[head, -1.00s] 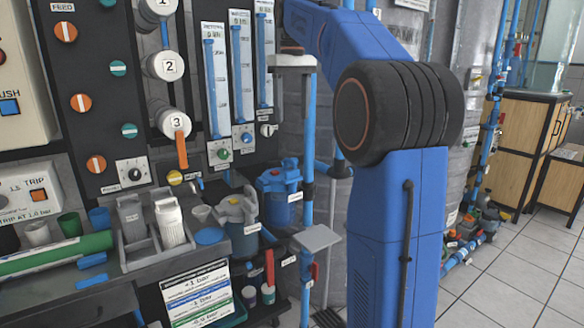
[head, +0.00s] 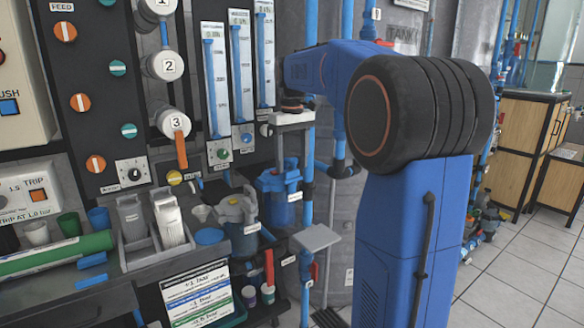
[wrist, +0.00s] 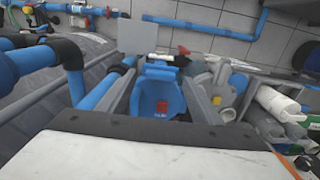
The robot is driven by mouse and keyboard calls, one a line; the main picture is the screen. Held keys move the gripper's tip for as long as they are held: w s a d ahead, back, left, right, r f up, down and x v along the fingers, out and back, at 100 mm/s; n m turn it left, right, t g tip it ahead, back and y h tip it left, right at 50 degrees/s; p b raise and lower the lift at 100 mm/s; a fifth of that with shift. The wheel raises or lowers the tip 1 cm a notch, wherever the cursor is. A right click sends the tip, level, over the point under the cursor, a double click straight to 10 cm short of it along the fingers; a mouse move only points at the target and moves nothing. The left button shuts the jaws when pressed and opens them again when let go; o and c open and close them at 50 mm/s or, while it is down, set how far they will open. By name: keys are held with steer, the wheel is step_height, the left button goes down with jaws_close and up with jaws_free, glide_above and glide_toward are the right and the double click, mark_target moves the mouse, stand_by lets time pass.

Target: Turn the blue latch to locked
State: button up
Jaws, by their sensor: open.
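A blue canister-like unit (head: 279,197) with a blue top stands at the back edge of the bench, right of a grey-topped one. In the wrist view the blue unit (wrist: 158,98) shows from above, with a small red patch and a dark label. I cannot clearly tell which part is the latch or its position. My gripper (head: 293,160) points down just above the blue unit, its pale body level with the gauges' lower ends. In the wrist view its grey fingers stand apart on both sides of the blue unit. It is open and holds nothing; contact cannot be told.
Vertical blue pipes (head: 307,210) run close to the right of the unit. A grey-topped canister (head: 239,222) stands to its left. A grey square plate (head: 316,237) sits in front, also visible in the wrist view (wrist: 137,37). Numbered valves hang at upper left.

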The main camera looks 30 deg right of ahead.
steer(key=shift+f, duration=1.05)
steer(key=c, duration=1.1)
steer(key=shift+o, duration=0.2)
